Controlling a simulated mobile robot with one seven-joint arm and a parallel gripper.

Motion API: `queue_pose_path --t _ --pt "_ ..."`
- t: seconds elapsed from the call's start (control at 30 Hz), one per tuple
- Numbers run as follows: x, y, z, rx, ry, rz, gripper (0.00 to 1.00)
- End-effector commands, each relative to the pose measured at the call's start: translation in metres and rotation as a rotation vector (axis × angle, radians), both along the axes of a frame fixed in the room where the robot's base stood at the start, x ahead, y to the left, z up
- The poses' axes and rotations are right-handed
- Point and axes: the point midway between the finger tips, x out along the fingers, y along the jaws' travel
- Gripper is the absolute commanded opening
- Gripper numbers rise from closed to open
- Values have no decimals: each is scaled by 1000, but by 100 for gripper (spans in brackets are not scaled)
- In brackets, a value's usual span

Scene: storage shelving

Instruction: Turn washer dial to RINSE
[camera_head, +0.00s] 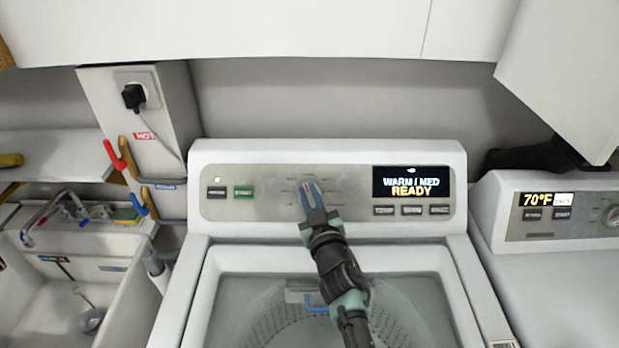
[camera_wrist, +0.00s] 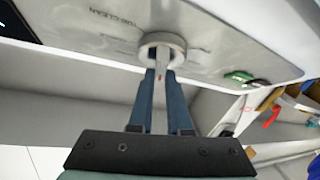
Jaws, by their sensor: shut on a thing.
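The washer dial (camera_wrist: 163,42) is a round grey knob with a raised grip bar, on the washer's control panel (camera_head: 275,192). "TUB CLEAN" is printed near it in the wrist view. My gripper (camera_head: 311,190) reaches up to the panel's middle, with its two blue fingers shut on the dial's grip bar; the fingers also show in the wrist view (camera_wrist: 160,80). In the head view the fingers cover most of the dial. I cannot read which setting the dial points to. The washer display (camera_head: 411,182) reads "WARM / MED" and "READY".
A green button (camera_head: 243,191) and a dark button (camera_head: 216,192) sit left of the dial. Several buttons lie under the display. The washer tub (camera_head: 265,320) is below my arm. A sink (camera_head: 60,290) stands at left, another machine (camera_head: 565,270) at right, white cabinets (camera_head: 220,28) above.

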Motion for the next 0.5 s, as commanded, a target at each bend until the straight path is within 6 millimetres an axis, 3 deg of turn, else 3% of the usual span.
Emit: queue_pose_path --t 0.03,0.5 --pt "1 -3 8 -40 3 27 0" --pt "2 -3 1 -372 0 328 0"
